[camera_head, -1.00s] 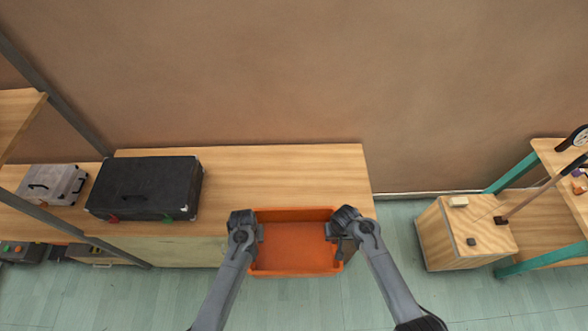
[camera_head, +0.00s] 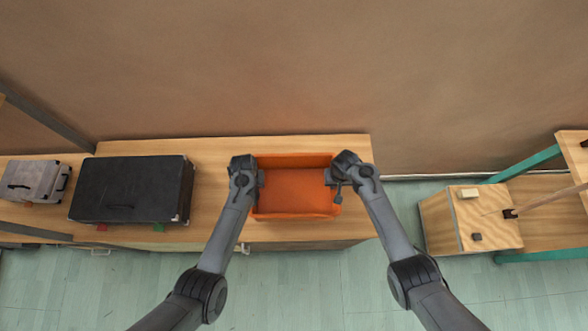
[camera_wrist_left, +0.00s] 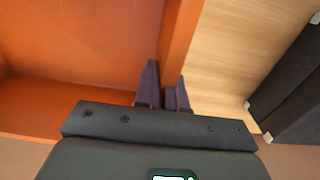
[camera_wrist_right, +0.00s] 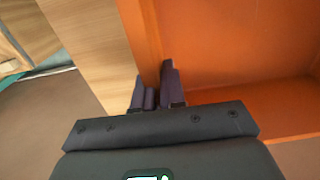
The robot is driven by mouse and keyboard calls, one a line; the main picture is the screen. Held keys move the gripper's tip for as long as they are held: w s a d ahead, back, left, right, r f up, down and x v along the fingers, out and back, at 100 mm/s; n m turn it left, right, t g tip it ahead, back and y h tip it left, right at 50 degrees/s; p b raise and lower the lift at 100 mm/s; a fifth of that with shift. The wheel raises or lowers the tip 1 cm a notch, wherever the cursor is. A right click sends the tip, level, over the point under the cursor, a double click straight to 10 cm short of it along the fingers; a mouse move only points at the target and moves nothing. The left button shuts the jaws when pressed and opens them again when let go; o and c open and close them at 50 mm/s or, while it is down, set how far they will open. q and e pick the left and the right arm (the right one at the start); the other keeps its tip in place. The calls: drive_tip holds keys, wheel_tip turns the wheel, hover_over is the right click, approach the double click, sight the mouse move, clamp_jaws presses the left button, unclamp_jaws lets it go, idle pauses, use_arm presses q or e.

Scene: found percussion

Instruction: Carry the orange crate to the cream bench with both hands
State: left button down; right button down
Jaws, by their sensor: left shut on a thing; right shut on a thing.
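The orange crate (camera_head: 297,192) is open-topped and looks empty. It is over the wooden top of the bench (camera_head: 222,150), near its right end; I cannot tell whether it touches the top. My left gripper (camera_head: 260,178) is shut on the crate's left wall, and in the left wrist view its fingers (camera_wrist_left: 164,88) straddle the orange wall (camera_wrist_left: 183,35). My right gripper (camera_head: 331,177) is shut on the right wall, and in the right wrist view its fingers (camera_wrist_right: 158,90) straddle that wall (camera_wrist_right: 148,40). The bench front is mostly hidden.
A black case (camera_head: 135,190) and a grey case (camera_head: 32,181) lie left of the crate. A wooden box (camera_head: 470,222) with small blocks on it stands to the right, past a floor gap. Bare bench top shows between the crate and the black case.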

sight(331, 192)
drive_tip(key=shift+a, duration=0.1)
idle(0.3)
use_arm(q)
drive_tip(key=shift+f, duration=0.2)
use_arm(e)
drive_tip(key=shift+f, duration=0.2)
